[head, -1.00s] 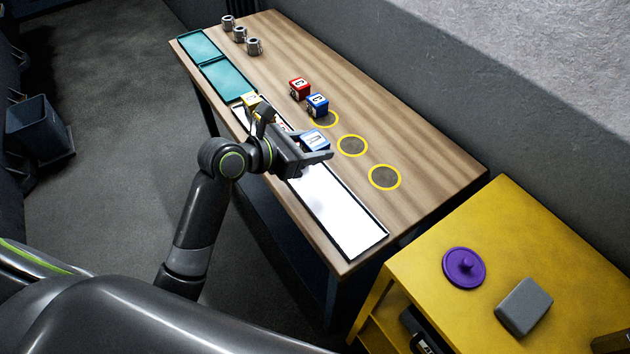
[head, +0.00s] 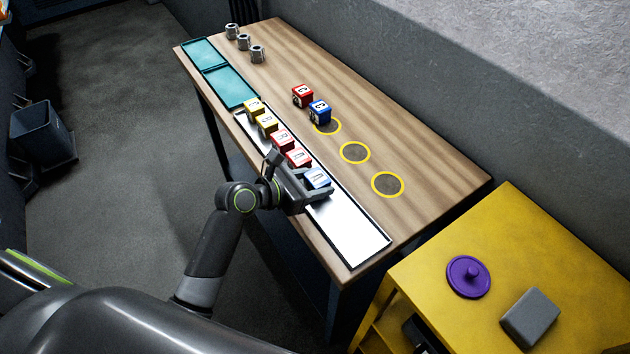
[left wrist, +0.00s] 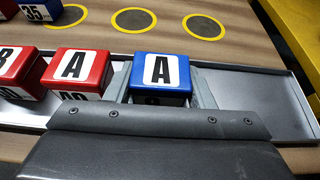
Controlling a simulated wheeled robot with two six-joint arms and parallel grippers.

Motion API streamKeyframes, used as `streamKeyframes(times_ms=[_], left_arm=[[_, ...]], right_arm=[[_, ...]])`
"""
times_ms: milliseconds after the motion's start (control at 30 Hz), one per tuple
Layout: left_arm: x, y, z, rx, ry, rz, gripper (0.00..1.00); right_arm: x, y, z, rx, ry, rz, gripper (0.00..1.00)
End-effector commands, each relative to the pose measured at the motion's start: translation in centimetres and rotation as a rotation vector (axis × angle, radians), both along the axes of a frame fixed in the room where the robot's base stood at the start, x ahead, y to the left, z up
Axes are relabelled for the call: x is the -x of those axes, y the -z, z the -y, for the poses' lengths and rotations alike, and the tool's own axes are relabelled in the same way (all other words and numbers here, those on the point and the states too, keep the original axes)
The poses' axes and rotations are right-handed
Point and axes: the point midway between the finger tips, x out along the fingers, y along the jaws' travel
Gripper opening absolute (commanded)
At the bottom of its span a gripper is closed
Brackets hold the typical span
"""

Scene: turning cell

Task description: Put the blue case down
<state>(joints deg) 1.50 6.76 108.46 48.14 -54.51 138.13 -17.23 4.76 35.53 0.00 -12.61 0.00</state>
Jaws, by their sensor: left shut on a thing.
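The blue case (head: 317,179) has a white label with the letter A, which reads clearly in the left wrist view (left wrist: 160,72). My left gripper (head: 312,188) is shut on it, with one finger on each side. The case is upright at the long shallow metal tray (head: 345,226), at the end of a row of cases. I cannot tell whether its underside touches the tray floor. A red case (left wrist: 77,70) marked A stands just left of it in the wrist view, with a gripper finger between them. My right gripper is not in view.
Two yellow cases (head: 254,106) and two red cases fill the tray's far part; its near end is bare. Another red case (head: 302,95) and blue case (head: 320,111) stand on the table near yellow rings (head: 355,152). Teal trays (head: 230,87) and metal parts (head: 257,54) lie farther back.

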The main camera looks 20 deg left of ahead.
Motion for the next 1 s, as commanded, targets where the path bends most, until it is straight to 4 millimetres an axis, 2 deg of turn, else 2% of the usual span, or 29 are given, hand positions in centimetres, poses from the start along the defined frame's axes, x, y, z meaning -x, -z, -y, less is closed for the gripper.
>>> streamKeyframes(times_ms=[67, 100, 167, 500, 567, 1000], left_arm=[[0.0, 0.2, 0.0, 0.001, 0.000, -0.001, 0.22], [0.0, 0.2, 0.0, 0.000, 0.000, -0.001, 0.53], [0.0, 0.2, 0.0, 0.000, 0.000, -0.001, 0.58], [0.0, -0.1, 0.0, -0.001, 0.001, 0.002, 0.58], [0.5, -0.3, -0.5, -0.003, -0.001, 0.001, 0.58], [6.5, -3.4, -5.1, -0.006, 0.001, -0.001, 0.58]], right_arm=[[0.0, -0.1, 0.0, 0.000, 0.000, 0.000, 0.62], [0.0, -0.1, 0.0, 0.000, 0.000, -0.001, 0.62], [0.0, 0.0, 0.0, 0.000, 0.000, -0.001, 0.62], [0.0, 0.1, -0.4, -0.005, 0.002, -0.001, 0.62], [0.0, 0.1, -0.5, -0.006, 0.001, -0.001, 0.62], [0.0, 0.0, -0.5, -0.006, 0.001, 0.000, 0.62]])
